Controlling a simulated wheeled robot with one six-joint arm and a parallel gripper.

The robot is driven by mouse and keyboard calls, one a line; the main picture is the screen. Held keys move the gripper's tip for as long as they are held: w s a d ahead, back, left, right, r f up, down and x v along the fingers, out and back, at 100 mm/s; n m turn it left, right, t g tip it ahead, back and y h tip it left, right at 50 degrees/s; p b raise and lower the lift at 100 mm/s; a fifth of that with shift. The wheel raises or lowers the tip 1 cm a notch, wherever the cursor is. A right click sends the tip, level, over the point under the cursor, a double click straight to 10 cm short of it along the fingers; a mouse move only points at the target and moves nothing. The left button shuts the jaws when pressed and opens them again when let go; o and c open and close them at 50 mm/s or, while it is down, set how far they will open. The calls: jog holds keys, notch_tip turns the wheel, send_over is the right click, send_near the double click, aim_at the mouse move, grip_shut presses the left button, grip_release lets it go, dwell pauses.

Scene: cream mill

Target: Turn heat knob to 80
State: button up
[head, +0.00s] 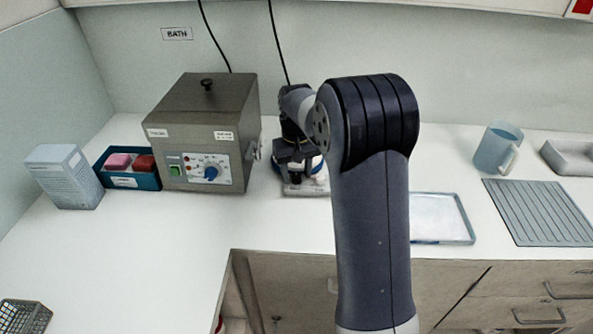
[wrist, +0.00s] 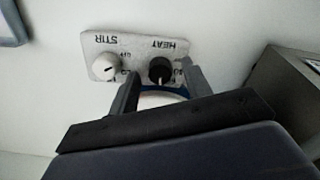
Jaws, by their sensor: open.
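The black heat knob (wrist: 160,70) sits on a light grey panel (wrist: 128,47) under the upside-down word HEAT in the wrist view. Its pale pointer mark points down in the picture. The fingers of my gripper (wrist: 159,72) are open, one on each side of the knob in the picture; I cannot tell whether they touch it. The scale by the knob is mostly hidden by the fingers. In the head view my gripper (head: 297,157) is over the small stirrer unit (head: 305,188), and my arm hides much of it.
A white stir knob (wrist: 104,67) is left of the heat knob. A grey metal bath (head: 203,125) with its own blue knob (head: 211,172) stands left of the stirrer in the head view. A shallow tray (head: 440,218) lies to the right. The front left counter is mostly clear.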

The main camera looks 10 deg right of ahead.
aim_at(296, 175)
jog(key=shift+c, duration=0.5)
jog(key=c, duration=0.9)
jog(key=shift+m, duration=0.8)
jog(key=o, duration=1)
notch_tip(296, 175, up, 11)
